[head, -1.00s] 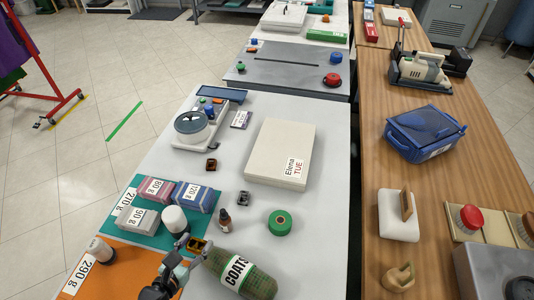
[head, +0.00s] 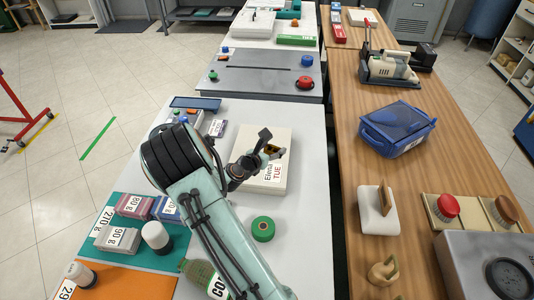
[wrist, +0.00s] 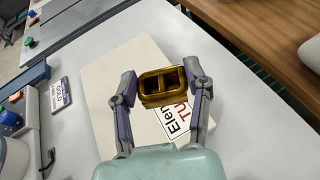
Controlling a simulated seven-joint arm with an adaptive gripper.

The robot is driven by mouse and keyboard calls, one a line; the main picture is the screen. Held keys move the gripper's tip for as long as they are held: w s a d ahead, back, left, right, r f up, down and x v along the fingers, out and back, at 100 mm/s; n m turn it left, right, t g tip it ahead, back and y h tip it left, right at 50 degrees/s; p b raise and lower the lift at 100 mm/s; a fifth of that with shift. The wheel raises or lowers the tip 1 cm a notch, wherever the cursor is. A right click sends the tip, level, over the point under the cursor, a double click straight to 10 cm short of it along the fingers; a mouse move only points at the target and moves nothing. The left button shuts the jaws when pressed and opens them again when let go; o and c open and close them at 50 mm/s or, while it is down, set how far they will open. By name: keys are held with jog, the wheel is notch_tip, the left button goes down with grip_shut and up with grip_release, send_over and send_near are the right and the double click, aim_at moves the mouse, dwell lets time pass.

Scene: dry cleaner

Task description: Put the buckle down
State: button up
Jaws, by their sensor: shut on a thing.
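My gripper (wrist: 164,76) is shut on a gold-coloured buckle (wrist: 160,90), a squarish frame with dark openings, held between its two fingertips. In the head view the gripper (head: 268,143) and the buckle (head: 272,152) are over the pale box (head: 270,182) labelled "Elena TUE". In the wrist view the same box (wrist: 118,90) lies behind the buckle, and the buckle covers part of its label. The buckle appears to be above the lid; I cannot tell the exact gap.
A small dark piece (wrist: 47,160) and a card (wrist: 61,93) lie left of the box in the wrist view. A green tape roll (head: 263,229) is in front of it. My arm hides much of the white table.

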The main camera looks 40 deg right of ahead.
jog(key=w+d+f, duration=0.1)
jog(key=w+f, duration=0.1)
jog(key=w+d+f, duration=0.3)
jog(key=w+f, duration=0.1)
jog(key=f, duration=0.1)
jog(key=shift+w+d+f, duration=0.1)
jog(key=shift+w+d, duration=0.05)
jog(key=shift+w, duration=0.1)
jog(key=shift+f, duration=1.6)
jog(key=shift+f, duration=0.1)
jog(key=o, duration=1.2)
